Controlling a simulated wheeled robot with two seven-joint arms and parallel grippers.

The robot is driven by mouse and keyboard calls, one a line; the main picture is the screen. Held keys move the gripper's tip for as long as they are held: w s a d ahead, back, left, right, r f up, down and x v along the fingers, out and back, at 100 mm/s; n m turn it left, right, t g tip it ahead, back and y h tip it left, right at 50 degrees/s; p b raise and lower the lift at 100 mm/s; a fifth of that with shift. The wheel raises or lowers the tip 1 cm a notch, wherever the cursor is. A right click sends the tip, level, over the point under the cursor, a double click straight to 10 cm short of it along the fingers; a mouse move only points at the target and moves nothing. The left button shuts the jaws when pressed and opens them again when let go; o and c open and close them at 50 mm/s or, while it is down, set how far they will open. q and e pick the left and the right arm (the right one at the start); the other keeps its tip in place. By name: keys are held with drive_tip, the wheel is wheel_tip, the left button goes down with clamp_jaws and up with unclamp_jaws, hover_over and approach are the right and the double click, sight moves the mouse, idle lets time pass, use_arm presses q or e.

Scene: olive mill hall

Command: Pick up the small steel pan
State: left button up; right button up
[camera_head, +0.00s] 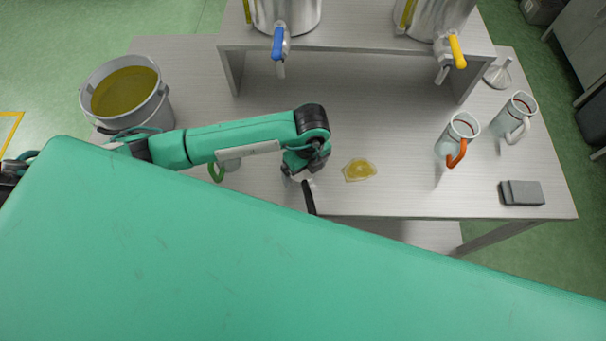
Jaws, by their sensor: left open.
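The small steel pan (310,198) is mostly hidden under my left wrist. Its black handle points down the picture toward the table's front edge, and only a sliver of its pale bowl shows. My left gripper (306,170) is open, pointing down over the pan. I cannot tell whether its fingers touch the pan. My right gripper is not in view.
A yellow oil puddle (360,169) lies right of the pan. Two jugs (456,138) (513,118) and a grey block (522,193) stand farther right. A bucket of oil (161,106) is at left. A raised shelf (360,46) holds steel tanks with blue and yellow taps.

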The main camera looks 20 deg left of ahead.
use_arm(q)
drive_tip(key=c, duration=1.2)
